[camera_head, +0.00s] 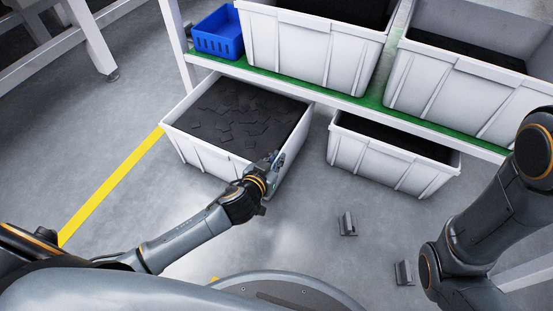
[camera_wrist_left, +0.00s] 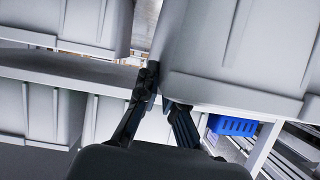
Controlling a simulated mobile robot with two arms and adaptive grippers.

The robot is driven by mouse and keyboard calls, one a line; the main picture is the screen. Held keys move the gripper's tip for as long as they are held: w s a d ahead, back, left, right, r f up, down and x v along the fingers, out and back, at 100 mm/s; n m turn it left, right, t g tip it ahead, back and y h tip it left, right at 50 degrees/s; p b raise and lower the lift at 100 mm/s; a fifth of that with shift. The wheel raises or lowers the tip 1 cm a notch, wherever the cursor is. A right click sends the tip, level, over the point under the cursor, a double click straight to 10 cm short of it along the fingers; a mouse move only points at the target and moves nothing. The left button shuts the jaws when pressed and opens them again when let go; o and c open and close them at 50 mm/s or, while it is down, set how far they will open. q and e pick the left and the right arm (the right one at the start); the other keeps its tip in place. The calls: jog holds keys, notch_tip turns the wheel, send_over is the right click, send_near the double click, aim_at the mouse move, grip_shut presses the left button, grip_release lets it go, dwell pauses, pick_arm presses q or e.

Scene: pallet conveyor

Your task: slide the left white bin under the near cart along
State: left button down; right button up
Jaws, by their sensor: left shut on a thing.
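The left white bin (camera_head: 215,157) stands on the floor at the left end of the near cart, mostly out in front of the green-edged shelf (camera_head: 290,88). It holds many flat black pieces. My left gripper (camera_head: 276,160) is at the bin's right front corner, shut on its rim. In the left wrist view, which looks upside down, the fingers (camera_wrist_left: 167,101) meet at the edge of this bin (camera_wrist_left: 240,55), whose wall fills the upper right. The exact contact is partly hidden. My right arm shows at the right of the head view, but its gripper does not.
Another white bin (camera_head: 385,168) stands on the floor to the right, with a gap between. Large white bins (camera_head: 310,52) and a blue basket (camera_head: 218,42) sit on the shelf. Small grey brackets (camera_head: 348,225) lie on the floor. A yellow line (camera_head: 110,187) runs at left.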

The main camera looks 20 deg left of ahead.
pick_arm(q)
jog(key=c, duration=1.4)
grip_release()
jog(key=v, duration=1.2)
